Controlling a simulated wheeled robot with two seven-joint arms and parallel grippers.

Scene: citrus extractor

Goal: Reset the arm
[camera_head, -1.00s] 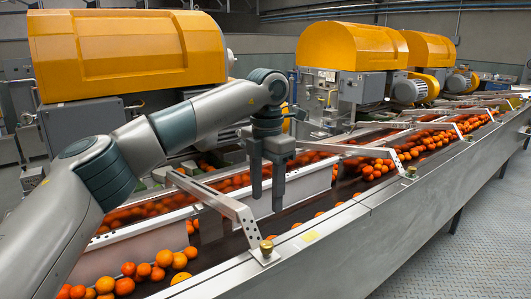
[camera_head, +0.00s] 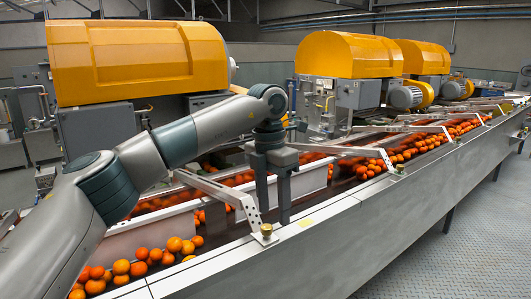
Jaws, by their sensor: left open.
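My left arm comes in from the left and reaches over the conveyor. My left gripper (camera_head: 273,205) points straight down, with its two fingers apart and nothing between them. It hangs over the conveyor channel, beside a perforated metal bracket (camera_head: 215,190). Oranges (camera_head: 140,262) lie in the near part of the channel at lower left. More oranges (camera_head: 430,142) fill the channel farther along to the right. My right arm and gripper are not in view.
Yellow-hooded extractor machines (camera_head: 138,62) stand behind the conveyor, with others (camera_head: 348,55) farther right. A steel side rail (camera_head: 345,205) runs along the conveyor's near side. Crossing brackets (camera_head: 345,151) span the channel. The grey floor (camera_head: 480,235) at right is clear.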

